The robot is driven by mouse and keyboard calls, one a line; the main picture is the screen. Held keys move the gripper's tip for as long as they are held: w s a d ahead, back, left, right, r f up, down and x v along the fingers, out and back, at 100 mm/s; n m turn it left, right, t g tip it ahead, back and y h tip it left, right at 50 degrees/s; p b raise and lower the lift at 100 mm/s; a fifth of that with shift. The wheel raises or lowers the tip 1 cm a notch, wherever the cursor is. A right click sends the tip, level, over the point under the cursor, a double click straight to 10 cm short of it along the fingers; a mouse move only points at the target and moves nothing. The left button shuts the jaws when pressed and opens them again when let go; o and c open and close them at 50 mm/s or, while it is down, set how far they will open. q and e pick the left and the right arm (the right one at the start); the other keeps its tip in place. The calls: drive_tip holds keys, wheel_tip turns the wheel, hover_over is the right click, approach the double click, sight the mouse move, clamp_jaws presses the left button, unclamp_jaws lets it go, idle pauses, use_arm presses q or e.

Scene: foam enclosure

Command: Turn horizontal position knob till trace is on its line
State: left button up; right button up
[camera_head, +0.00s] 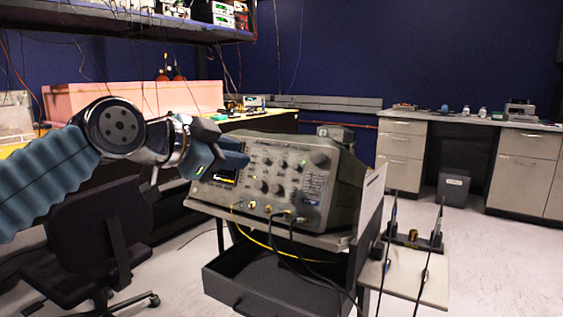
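The oscilloscope (318,172) stands on a cart, its front panel of knobs and buttons facing left and toward me. Its small dark screen (224,177) shows a yellow trace, partly hidden by my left gripper. Several knobs (277,188) sit right of the screen; which one is the horizontal position knob is too small to tell. My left gripper (242,153) reaches in from the left, in front of the panel's upper left part, its fingers pointing right. I cannot tell whether it touches a knob or how far its fingers are apart. My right gripper is not in view.
The cart (286,236) has an open dark drawer (265,280) below and a side shelf (425,285) with upright probes. Black and yellow cables hang from the panel's front. A black office chair (85,245) stands at left. Cabinets (528,170) line the back right; open floor lies between.

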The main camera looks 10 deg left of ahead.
sight(280, 162)
use_arm(q)
drive_tip(key=p+x, duration=0.1)
drive_tip(key=x, duration=1.1)
drive_tip(key=shift+w+d+f+p, duration=0.1)
drive_tip(key=shift+w+f+p, duration=0.15)
drive_tip(key=shift+p, duration=0.05)
drive_tip(key=shift+c, duration=0.3)
clamp_jaws()
